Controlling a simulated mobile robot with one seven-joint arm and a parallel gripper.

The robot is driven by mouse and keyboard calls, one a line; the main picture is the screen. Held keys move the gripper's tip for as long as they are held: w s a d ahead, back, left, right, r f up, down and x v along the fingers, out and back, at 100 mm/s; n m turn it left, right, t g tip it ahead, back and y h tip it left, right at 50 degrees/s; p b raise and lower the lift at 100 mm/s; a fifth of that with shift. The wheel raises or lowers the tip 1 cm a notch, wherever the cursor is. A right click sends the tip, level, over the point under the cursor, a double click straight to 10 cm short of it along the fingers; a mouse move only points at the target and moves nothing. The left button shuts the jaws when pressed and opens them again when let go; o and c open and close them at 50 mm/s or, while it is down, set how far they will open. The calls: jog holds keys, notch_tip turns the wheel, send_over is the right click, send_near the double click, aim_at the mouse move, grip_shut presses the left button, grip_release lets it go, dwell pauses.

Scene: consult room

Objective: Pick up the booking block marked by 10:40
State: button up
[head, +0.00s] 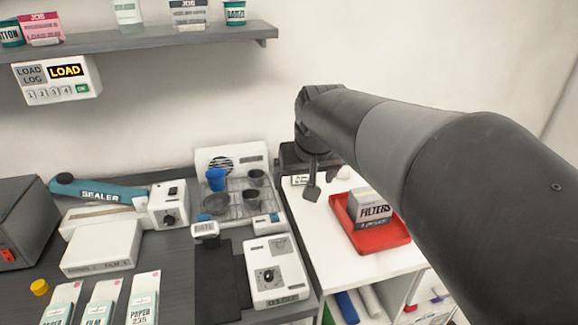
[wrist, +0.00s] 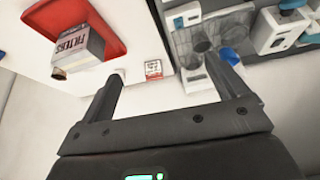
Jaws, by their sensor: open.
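A small white block with a red edge and dark print (wrist: 153,69) stands on the white counter in the wrist view, between my fingertips in the picture and apart from both. It shows in the head view as a small pale block (head: 299,180) beside my gripper. Its print is too small to read, so I cannot tell whether it says 10:40. My gripper (wrist: 173,67) is open and empty. In the head view my gripper (head: 312,191) hangs over the left back part of the white counter; only part of its fingers shows.
A red tray (head: 402,240) with a FILTERS box (head: 371,207) sits to the right. To the left, a wire rack (head: 238,211) holds cups, including a blue cup (head: 215,179). A white device with a dial (head: 275,271) stands in front. The wall is close behind.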

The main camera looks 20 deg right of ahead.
jog(key=w+d+f, duration=0.3)
jog(key=w+f, duration=0.1)
jog(key=w, duration=0.6)
jog(key=w+d+f+m, duration=0.1)
jog(key=w+d+f, duration=0.25)
jog(key=w, duration=0.65)
jog(key=w+d+f, duration=0.2)
jog(key=w+f, duration=0.2)
jog(key=w, duration=0.6)
jog(key=shift+g, duration=0.4)
jog(key=x, duration=0.7)
jog(key=d+x, duration=0.1)
jog(key=x, duration=0.3)
jog(key=shift+s, duration=0.1)
jog(key=c, duration=1.1)
jog(key=shift+r, duration=0.2)
